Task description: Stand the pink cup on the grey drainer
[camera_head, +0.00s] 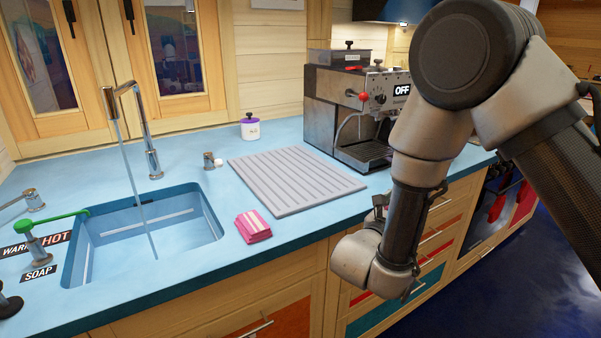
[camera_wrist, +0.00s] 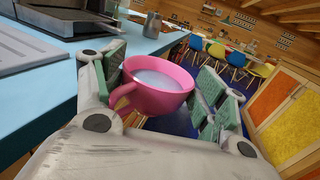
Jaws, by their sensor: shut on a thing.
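The pink cup (camera_wrist: 155,88) is between the fingers of my gripper (camera_wrist: 163,78) in the wrist view. The gripper is shut on it, with green finger pads on both sides. The cup's handle points toward the wrist camera, and its inside looks pale; I cannot tell whether it holds liquid. The grey drainer (camera_head: 295,180) is a ridged slab lying flat on the blue counter in the head view, and it looks empty. Its edge shows at the left of the wrist view (camera_wrist: 22,50). My gripper and the cup are hidden behind my arm in the head view.
A folded pink cloth (camera_head: 253,227) lies at the drainer's front left. The sink (camera_head: 150,232), with water running from the tap (camera_head: 148,130), is farther left. A coffee machine (camera_head: 350,110) stands behind the drainer's right side. A purple-lidded jar (camera_head: 250,128) stands behind the drainer.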

